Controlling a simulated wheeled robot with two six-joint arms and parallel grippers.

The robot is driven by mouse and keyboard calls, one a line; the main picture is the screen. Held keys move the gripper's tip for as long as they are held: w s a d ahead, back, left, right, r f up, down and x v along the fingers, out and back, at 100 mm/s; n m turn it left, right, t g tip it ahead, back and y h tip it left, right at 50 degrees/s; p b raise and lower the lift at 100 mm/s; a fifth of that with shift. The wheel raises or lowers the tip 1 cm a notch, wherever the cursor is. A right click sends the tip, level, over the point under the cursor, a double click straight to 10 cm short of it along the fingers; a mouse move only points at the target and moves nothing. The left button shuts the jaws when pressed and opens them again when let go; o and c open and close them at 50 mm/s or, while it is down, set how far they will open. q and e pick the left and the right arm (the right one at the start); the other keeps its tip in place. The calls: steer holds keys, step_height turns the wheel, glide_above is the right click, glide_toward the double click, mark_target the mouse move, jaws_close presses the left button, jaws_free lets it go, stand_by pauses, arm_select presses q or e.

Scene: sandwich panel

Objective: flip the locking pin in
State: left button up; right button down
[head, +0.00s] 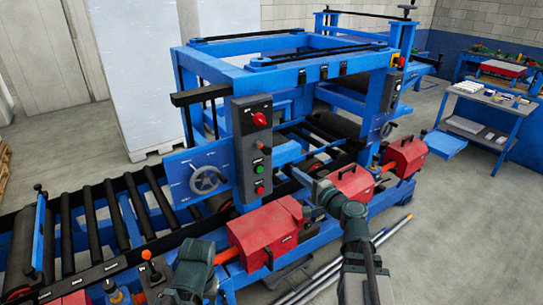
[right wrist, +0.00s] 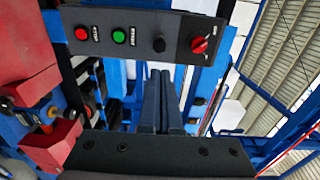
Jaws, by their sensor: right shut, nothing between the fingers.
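I cannot make out the locking pin for certain in either view. The blue machine frame (head: 225,72) carries a grey control panel (head: 252,150) with a red rotary switch and green and red buttons. My right gripper (head: 308,181) is near the red housings, to the right of this panel. In the right wrist view my right gripper (right wrist: 164,78) has its fingers together with nothing between them, and the panel (right wrist: 140,38) appears above and behind them.
Red housings (head: 265,232) line the machine's front. A handwheel (head: 206,181) sits left of the panel, beside the black rollers (head: 128,205).

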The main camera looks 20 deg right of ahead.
glide_toward(268, 151)
steer(key=x, duration=0.5)
steer(key=shift+w+d+f, duration=0.1)
steer(key=shift+d+f, duration=0.05)
steer(key=shift+f, duration=0.1)
steer(key=shift+x, duration=0.9)
steer(key=x, duration=0.3)
steer(key=shift+r, duration=0.1)
